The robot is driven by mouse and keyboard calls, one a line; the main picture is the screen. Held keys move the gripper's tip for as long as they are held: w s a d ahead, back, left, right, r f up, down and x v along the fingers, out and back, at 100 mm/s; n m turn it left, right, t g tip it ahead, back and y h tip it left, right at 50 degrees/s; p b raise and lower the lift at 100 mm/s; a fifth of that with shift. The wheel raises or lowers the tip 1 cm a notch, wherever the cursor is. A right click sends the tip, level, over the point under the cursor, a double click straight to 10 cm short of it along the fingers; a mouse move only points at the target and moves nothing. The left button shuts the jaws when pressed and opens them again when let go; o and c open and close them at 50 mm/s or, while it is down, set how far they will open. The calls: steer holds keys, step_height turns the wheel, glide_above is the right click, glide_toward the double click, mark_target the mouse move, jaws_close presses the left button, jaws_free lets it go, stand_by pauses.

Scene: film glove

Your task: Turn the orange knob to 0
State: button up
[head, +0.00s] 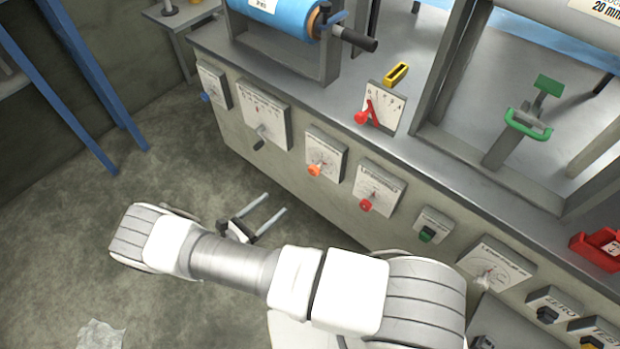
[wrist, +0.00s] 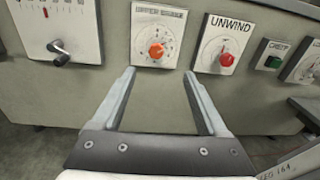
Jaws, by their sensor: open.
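The orange knob (head: 314,169) sits on a white dial plate (head: 328,150) on the front of the grey machine. In the wrist view the orange knob (wrist: 157,50) is in the upper middle, with a ring of small marks around it that are too small to read. My gripper (head: 268,212) is open and empty, apart from the panel and in front of it. In the wrist view its two fingers (wrist: 159,72) point towards the panel, with the knob seen above and between their tips. Nothing hides the knob there.
A red knob (wrist: 227,59) on the UNWIND plate is right of the orange knob. A grey crank handle (wrist: 60,58) sticks out to the left. A green switch (head: 427,234) is farther right. The concrete floor (head: 185,280) before the panel is mostly clear.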

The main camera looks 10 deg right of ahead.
step_height(320, 180, down, 2)
steer(key=n+t, duration=0.1)
steer(key=b, duration=0.2)
glide_toward(312, 172)
steer(key=x, duration=0.9)
steer(key=shift+w+d, duration=0.1)
jaws_close()
